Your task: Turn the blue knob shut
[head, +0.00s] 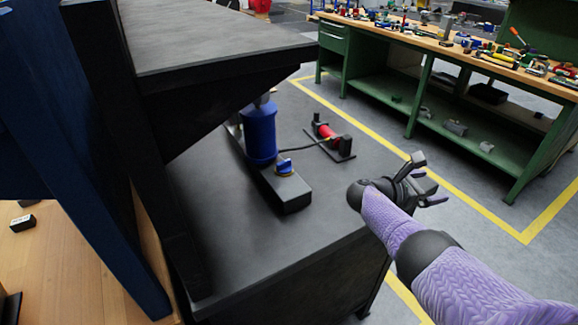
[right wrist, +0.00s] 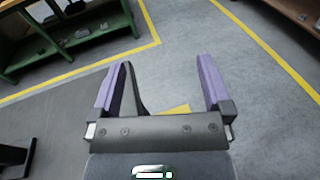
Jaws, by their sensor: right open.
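The blue knob (head: 284,167) sits on top of a black box-shaped base (head: 291,189), with a yellow ring under it. A blue cylinder (head: 260,133) stands upright just behind and left of the knob on the same device. My right gripper (head: 428,180) is open and empty, to the right of the knob and apart from it, beyond the dark table's right edge. In the right wrist view its two purple-sided fingers (right wrist: 162,88) are spread with only floor between them. The knob does not show in that view. My left gripper is not in view.
The device stands on a dark table (head: 225,240). A red cylinder on a black base (head: 328,135) stands behind, joined by a cable. A dark shelf (head: 210,40) overhangs the left side. A green workbench (head: 430,60) with tools stands at back right. Open floor lies between.

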